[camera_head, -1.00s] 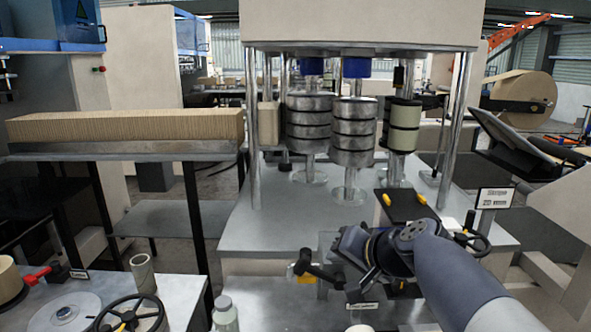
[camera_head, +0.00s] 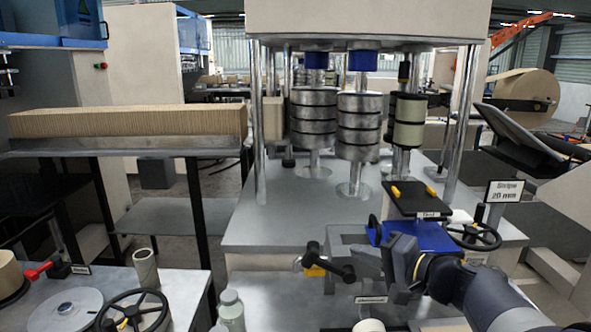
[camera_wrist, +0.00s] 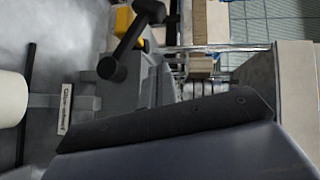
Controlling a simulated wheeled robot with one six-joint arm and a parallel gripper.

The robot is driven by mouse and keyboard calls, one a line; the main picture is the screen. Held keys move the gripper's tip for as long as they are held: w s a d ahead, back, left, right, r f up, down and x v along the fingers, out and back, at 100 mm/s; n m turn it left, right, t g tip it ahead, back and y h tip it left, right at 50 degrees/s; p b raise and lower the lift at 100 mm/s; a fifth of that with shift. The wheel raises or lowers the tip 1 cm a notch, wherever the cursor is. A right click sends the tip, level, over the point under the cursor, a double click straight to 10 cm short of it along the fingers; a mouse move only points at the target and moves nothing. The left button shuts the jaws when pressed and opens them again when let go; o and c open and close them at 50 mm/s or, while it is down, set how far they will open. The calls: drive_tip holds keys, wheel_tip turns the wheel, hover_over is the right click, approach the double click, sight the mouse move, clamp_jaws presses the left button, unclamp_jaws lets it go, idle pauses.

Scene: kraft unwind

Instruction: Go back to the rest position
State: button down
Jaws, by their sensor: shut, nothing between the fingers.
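My gripper (camera_head: 400,262) is at the lower right of the head view, at the end of my arm (camera_head: 485,295). It is shut and appears empty. It is near the front edge of the machine table (camera_head: 290,225), in front of a blue surface (camera_head: 428,236). My arm hides part of the equipment behind it, and the fingertips are hard to make out. In the wrist view, a dark edge and a smooth grey-blue surface fill the bottom, and I see no fingertips there.
A black lever with a yellow part (camera_head: 316,270) stands left of my gripper and shows in the wrist view (camera_wrist: 122,45). A white roll (camera_head: 368,325) is below. A handwheel (camera_head: 474,235) and slanted screen (camera_head: 522,138) are at the right. The lower shelf at left (camera_head: 172,215) is clear.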

drive_tip(key=shift+d+f+m+y, duration=0.15)
drive_tip(key=shift+d+m+y, duration=0.15)
drive_tip(key=shift+a, duration=0.1)
